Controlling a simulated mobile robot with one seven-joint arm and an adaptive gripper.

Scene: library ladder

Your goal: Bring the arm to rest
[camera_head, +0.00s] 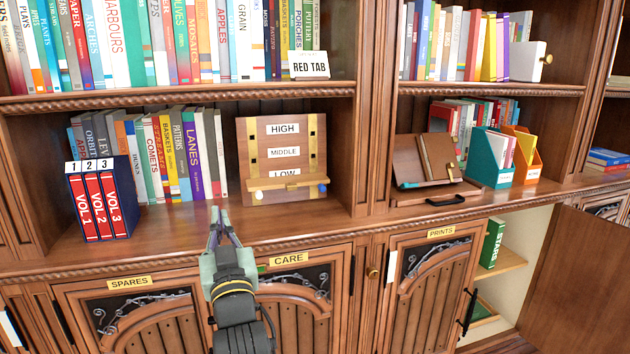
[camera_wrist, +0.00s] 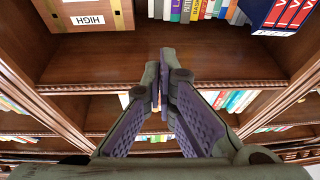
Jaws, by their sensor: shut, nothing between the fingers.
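My gripper (camera_head: 219,213) is at the front edge of the bookcase's middle ledge (camera_head: 290,222), above the CARE door. It is raised, with its fingers pointing up and toward the shelf. In the wrist view the two purple-padded fingers of my gripper (camera_wrist: 163,85) come together at the tips. They are shut and nothing shows between them. The forearm runs down toward the bottom of the head view. Whether the fingers touch the ledge cannot be told.
A slipcase of red volumes (camera_head: 103,205) stands left of my gripper. A wooden HIGH/MIDDLE/LOW board (camera_head: 285,165) stands right, behind it. Further right are a book stand (camera_head: 428,165) and teal holder (camera_head: 492,160). The cabinet door (camera_head: 575,285) at far right is open.

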